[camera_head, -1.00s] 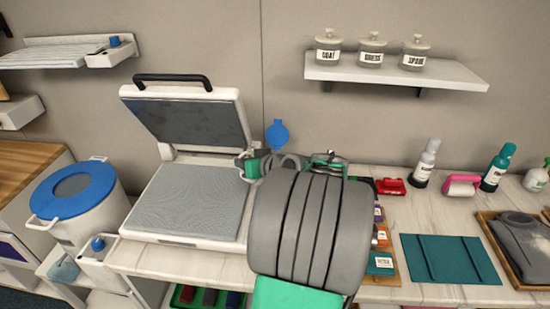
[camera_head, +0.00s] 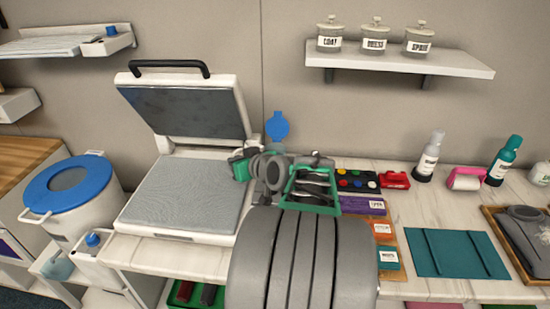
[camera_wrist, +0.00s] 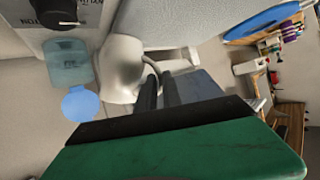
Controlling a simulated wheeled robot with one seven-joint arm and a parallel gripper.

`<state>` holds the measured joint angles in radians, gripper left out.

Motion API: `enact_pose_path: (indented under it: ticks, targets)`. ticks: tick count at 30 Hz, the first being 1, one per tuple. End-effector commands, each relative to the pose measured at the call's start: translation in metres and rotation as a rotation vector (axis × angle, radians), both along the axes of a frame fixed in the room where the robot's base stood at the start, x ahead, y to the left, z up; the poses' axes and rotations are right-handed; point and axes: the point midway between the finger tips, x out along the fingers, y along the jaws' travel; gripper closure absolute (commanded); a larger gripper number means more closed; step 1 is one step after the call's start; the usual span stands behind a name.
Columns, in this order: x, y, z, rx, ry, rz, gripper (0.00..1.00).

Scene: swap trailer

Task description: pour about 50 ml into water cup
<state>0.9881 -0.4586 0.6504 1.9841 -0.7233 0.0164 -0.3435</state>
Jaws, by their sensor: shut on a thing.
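In the wrist view my gripper (camera_wrist: 158,80) has its two black fingers close together on the curved handle of a pale, rounded vessel (camera_wrist: 122,65). The handle rises just beyond the fingertips; the vessel's opening and contents cannot be made out. A translucent blue cup (camera_wrist: 68,62) lies to its left in the picture, with a round blue lid (camera_wrist: 80,103) sticking out beside it. This looks like the water cup, but no label is readable.
An open press (camera_head: 190,195) stands left of my arm. A white drum with a blue lid (camera_head: 68,185) is farther left. Colored blocks (camera_head: 386,258), a teal mat (camera_head: 455,253) and bottles (camera_head: 430,157) occupy the right of the counter. A jar shelf (camera_head: 400,58) hangs above.

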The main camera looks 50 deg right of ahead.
Motion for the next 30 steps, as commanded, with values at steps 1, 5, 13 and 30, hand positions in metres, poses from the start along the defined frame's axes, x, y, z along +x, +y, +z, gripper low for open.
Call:
enact_pose_path:
  ticks: [1,5,13,30]
  targets:
    - [0.001,0.005,-0.009,-0.035,-0.002,0.004,1.00]
    - [0.002,0.014,-0.015,-0.115,0.002,0.003,1.00]
    - [0.003,0.030,-0.025,-0.276,0.009,0.000,1.00]
    - [0.002,0.039,-0.018,-0.420,0.020,-0.008,1.00]
